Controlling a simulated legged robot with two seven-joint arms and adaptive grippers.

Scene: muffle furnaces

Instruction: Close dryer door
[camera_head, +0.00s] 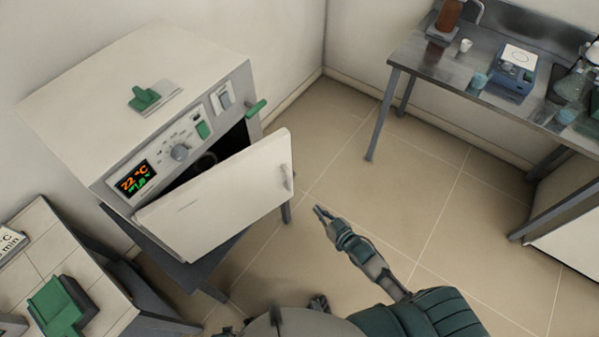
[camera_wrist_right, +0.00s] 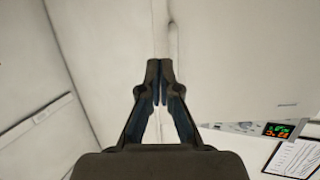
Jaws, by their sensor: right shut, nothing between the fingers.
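The dryer (camera_head: 150,85) is a white box with a display and a round knob on its front panel. Its white door (camera_head: 225,190) stands partly open, with a dark gap showing above it and a handle (camera_head: 287,178) near its right end. My right gripper (camera_head: 318,213) is shut and empty, just right of the door's handle end and apart from it in the head view. In the right wrist view, the shut fingertips (camera_wrist_right: 160,70) appear in front of a large pale panel (camera_wrist_right: 235,50), which looks like the door. My left gripper cannot be made out.
A metal table (camera_head: 440,60) with a blue instrument (camera_head: 513,72) and glassware stands at the upper right. A tiled bench (camera_head: 35,240) with a green object (camera_head: 62,305) is at the lower left. The floor (camera_head: 400,190) between is clear.

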